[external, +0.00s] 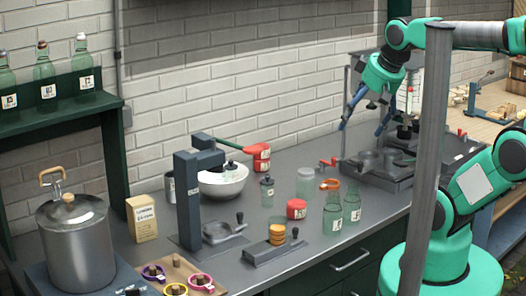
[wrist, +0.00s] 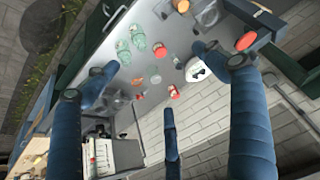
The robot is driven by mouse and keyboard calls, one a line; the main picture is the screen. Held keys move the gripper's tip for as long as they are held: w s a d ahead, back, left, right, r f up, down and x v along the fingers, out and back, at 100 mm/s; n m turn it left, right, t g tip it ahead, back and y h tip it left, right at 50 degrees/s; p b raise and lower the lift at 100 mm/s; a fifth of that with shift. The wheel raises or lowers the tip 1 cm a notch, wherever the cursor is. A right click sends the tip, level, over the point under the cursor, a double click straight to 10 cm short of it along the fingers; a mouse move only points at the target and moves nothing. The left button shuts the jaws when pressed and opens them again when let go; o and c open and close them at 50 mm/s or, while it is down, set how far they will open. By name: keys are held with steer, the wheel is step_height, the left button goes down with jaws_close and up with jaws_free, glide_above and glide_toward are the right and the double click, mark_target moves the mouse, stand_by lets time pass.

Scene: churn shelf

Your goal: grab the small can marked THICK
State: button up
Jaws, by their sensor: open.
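No label is sharp enough to read THICK, so I cannot tell which can carries it. A red can with a white label (external: 261,158) stands at the back of the counter near the brick wall, beside the white bowl; it also seems to show in the wrist view (wrist: 173,92). A short red can with a pale label (external: 296,209) stands nearer the front, left of the green bottles; it appears small in the wrist view (wrist: 160,50). My gripper (external: 365,112) is open and empty, with blue fingers spread, above the counter's right part, apart from both cans.
Two green glass bottles (external: 351,205), a clear jar (external: 306,183) and an orange ring (external: 330,184) stand around the cans. A white bowl (external: 222,183) and a dark press (external: 187,200) are left. A metal rack (external: 375,172) is below my gripper. A grey post crosses in front.

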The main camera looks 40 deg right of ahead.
steer(key=shift+c, duration=1.2)
steer(key=shift+r, duration=0.1)
steer(key=w+a+r+m+p, duration=0.1)
steer(key=w+a+m+p, duration=0.3)
steer(key=w, duration=0.8)
steer(key=w+r+m+y+p, duration=0.1)
steer(key=w+r+m+p, duration=0.15)
steer(key=w+m, duration=0.6)
steer(key=w+a+r+m+p, duration=0.1)
steer(key=w+a+m+p, duration=0.2)
steer(key=w, duration=1.1)
steer(key=w+a+f+m+g+p, duration=0.1)
steer(key=w+a+f+m+p, duration=0.1)
steer(key=w+f+m, duration=0.4)
steer(key=w+a+f+m+p, duration=0.2)
steer(key=w+f+p, duration=0.1)
steer(key=w, duration=0.6)
steer(key=w+a+f+m+p, duration=0.2)
steer(key=w+f+m, duration=0.2)
steer(key=f, duration=0.4)
steer(key=w+a+f+m+p, duration=0.2)
steer(key=w+f+m, duration=0.2)
steer(key=f, duration=0.5)
steer(key=w, duration=0.2)
steer(key=shift+w+a+f+y+p, duration=0.2)
steer(key=shift+w+f+y+p, duration=0.1)
steer(key=shift+p, duration=0.1)
